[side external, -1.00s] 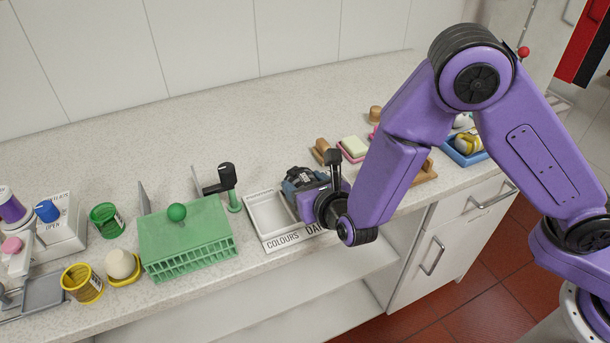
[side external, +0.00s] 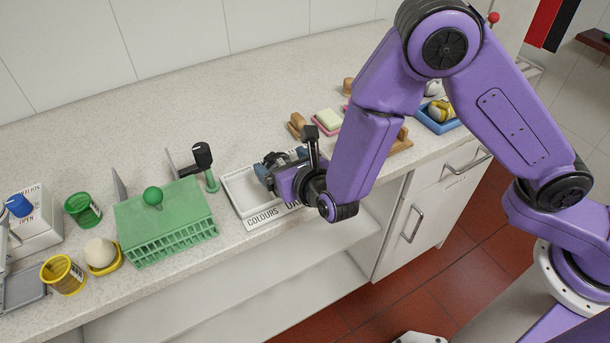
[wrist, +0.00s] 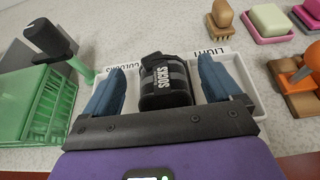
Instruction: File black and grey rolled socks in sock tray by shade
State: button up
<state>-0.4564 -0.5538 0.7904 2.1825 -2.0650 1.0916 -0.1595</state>
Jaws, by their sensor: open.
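A black rolled sock with grey bands and a SOCKS label (wrist: 166,84) lies in the white sock tray, seen in the wrist view. The tray (wrist: 262,84) carries the words COLOURS and LIGHT along its far edge there. In the side view the tray (side external: 236,197) shows COLOURS and part of another word on its front edge. My gripper (wrist: 162,66) is open, with one blue finger on each side of the sock and visible gaps between. In the side view my gripper (side external: 270,170) is over the tray's right part and hides it. No other rolled socks are recognisable.
A green rack (side external: 165,220) with a round knob and a black-handled green post (side external: 212,184) stand left of the tray. Wooden-handled brushes and soap dishes (side external: 328,122) lie behind and right. The counter (side external: 150,130) behind the tray is clear.

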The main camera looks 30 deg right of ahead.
jog(key=v, duration=1.6)
jog(key=d+r+m+g+h, duration=0.2)
jog(key=d+m+g+h, duration=0.35)
jog(key=d+m, duration=1.05)
jog(key=s+d+r+m+g+y, duration=0.1)
jog(key=s+d+m+g+y, duration=0.2)
jog(key=s, duration=0.4)
jog(key=s+d+r+m+g+y, duration=0.1)
jog(key=s+d+m+g+y, duration=0.2)
jog(key=s+d, duration=0.3)
jog(key=shift+s+d+m+g, duration=0.35)
jog(key=shift+s+m+g, duration=0.45)
jog(key=shift+s, duration=0.25)
